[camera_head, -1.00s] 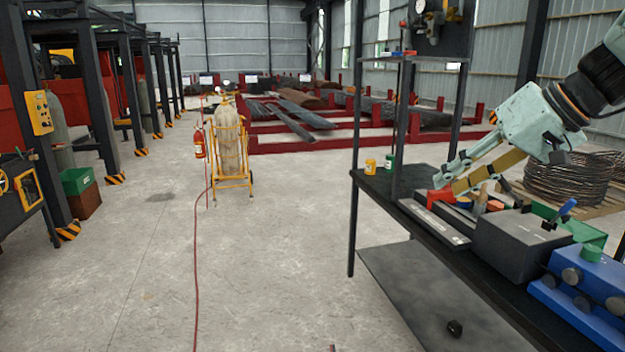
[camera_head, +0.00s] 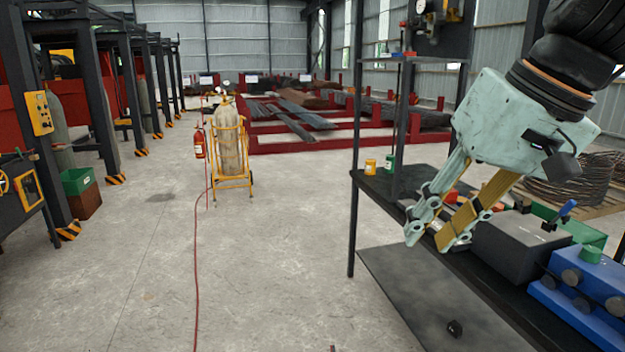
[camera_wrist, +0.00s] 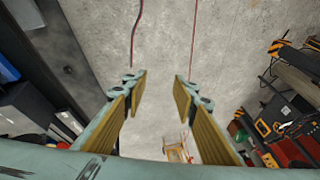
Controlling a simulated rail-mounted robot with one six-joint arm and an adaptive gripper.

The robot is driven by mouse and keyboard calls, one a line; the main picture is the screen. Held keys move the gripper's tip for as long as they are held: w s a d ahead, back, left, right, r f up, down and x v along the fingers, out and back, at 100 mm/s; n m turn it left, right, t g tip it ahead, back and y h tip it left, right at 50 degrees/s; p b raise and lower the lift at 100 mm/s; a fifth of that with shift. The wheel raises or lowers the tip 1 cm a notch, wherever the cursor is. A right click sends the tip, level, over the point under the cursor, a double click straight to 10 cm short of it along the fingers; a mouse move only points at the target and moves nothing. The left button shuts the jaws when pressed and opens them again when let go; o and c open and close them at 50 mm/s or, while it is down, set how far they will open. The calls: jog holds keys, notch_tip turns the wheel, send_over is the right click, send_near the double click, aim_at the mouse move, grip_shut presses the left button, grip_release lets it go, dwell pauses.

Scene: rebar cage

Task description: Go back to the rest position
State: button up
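My gripper (camera_head: 428,238) hangs in front of the dark workbench (camera_head: 515,300) in the head view, its teal and yellow fingers pointing down and to the left. The gripper hides part of the bench top, including most of a long grey piece there.
On the bench are a grey box (camera_head: 518,240), a blue machine (camera_head: 590,290), and yellow (camera_head: 370,167) and green (camera_head: 390,163) containers. A gas cylinder cart (camera_head: 231,155) stands on the floor.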

jog(key=s+d+f+h+b, duration=0.1)
jog(key=s+f, duration=0.3)
jog(key=s, duration=0.5)
jog(key=s+d+f+h, duration=0.1)
jog(key=s+f, duration=0.4)
jog(key=s, duration=0.5)
jog(key=shift+s+d+h+b, duration=0.15)
jog(key=shift+d+h+b, duration=0.2)
jog(key=shift+h, duration=0.25)
jog(key=shift+r, duration=0.15)
